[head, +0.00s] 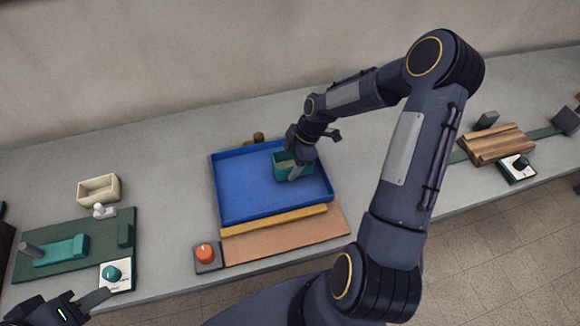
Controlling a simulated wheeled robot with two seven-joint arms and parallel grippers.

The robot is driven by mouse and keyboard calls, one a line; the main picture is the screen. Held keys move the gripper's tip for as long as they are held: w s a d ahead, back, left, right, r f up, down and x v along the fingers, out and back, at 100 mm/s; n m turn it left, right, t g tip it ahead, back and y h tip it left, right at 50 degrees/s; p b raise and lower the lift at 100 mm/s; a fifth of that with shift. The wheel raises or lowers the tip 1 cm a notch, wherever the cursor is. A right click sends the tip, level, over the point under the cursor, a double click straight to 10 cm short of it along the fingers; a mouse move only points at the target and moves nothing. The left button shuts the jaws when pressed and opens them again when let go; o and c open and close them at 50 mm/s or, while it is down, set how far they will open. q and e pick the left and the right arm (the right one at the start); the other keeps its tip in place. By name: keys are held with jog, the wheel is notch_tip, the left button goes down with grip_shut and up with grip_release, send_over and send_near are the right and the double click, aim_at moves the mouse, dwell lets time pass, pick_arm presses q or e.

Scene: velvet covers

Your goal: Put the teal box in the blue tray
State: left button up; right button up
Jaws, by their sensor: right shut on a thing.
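The teal box (278,171) is small and open-topped. It appears within the right part of the blue tray (240,185), close to the back right corner. I cannot tell whether it rests on the tray's floor or hangs just above it. My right gripper (295,172) reaches down from above and is shut on the box's right side, hiding part of it. My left gripper (92,303) is at the bottom left edge of the picture, away from the tray, and partly cut off. I cannot tell how its fingers stand.
A yellow bar (274,220) and a tan board (290,238) lie in front of the tray, with a red button (205,253) at left. A cream box (98,190) and a green mat (75,262) stand further left. Wooden blocks (497,145) are at right. My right arm covers the middle.

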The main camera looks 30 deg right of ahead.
jog(key=shift+f, duration=1.45)
jog(key=shift+f, duration=0.2)
jog(key=o, duration=1)
jog(key=shift+r, duration=0.1)
